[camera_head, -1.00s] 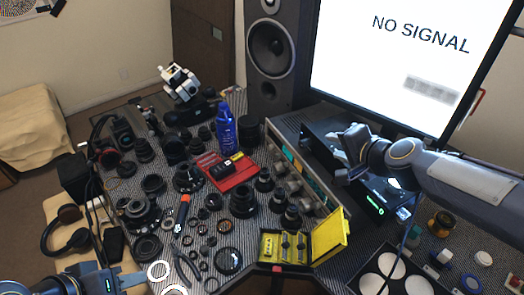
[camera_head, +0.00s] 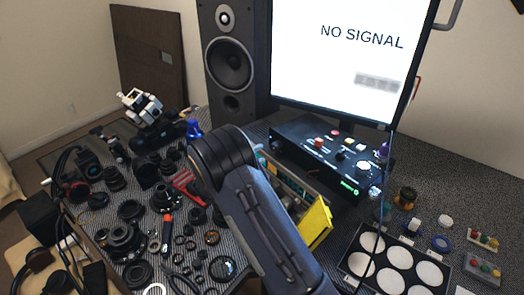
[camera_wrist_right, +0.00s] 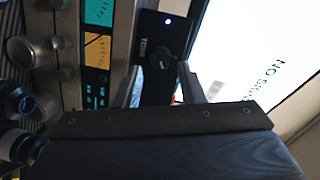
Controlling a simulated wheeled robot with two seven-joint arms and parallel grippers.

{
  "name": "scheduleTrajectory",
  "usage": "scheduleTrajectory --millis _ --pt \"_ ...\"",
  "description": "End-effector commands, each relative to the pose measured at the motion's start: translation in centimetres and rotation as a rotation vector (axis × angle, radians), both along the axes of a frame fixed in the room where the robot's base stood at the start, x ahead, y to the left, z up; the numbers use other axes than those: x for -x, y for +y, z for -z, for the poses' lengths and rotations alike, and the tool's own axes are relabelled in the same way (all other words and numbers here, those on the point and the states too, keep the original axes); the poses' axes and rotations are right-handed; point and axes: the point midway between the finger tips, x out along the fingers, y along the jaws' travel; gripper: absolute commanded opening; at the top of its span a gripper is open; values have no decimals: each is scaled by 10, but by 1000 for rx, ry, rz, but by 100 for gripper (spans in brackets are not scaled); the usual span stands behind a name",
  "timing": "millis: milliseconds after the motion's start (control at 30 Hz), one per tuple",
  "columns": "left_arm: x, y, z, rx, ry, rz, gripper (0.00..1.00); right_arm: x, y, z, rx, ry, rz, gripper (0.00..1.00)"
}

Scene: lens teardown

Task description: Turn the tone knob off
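The tone knob (camera_wrist_right: 160,58) is a small dark round knob on a black panel marked TONE, with a blue light beside it, in the right wrist view. My right gripper (camera_wrist_right: 160,72) is open, with its two fingers apart on either side of the knob in that picture. I cannot tell whether they touch it. In the head view the black unit (camera_head: 300,132) stands below the monitor, and my right arm hides most of my right gripper. My left gripper is out of view.
The monitor (camera_head: 345,60) reads NO SIGNAL close behind the black unit. A grey rack with meters and knobs (camera_wrist_right: 60,42) lies beside the panel. A yellow case (camera_head: 316,222), a tray of white discs (camera_head: 395,246) and many lens parts crowd the table. A speaker (camera_head: 228,65) stands behind.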

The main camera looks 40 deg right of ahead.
Motion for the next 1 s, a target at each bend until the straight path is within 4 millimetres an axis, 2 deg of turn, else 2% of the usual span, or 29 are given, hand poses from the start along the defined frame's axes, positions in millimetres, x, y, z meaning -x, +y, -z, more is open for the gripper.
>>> scheduleTrajectory --millis 133,233,500,700,1000 --pt "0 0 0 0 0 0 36 6 4 3 62 -21 62 36" --pt "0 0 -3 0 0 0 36 7 -4 2 71 -24 74 36" --pt "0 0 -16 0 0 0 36 -1 -45 2 70 -24 71 36" --pt "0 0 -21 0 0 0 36 -5 -67 4 68 -24 69 36" --pt "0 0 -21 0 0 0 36 -6 -72 6 67 -24 67 36"
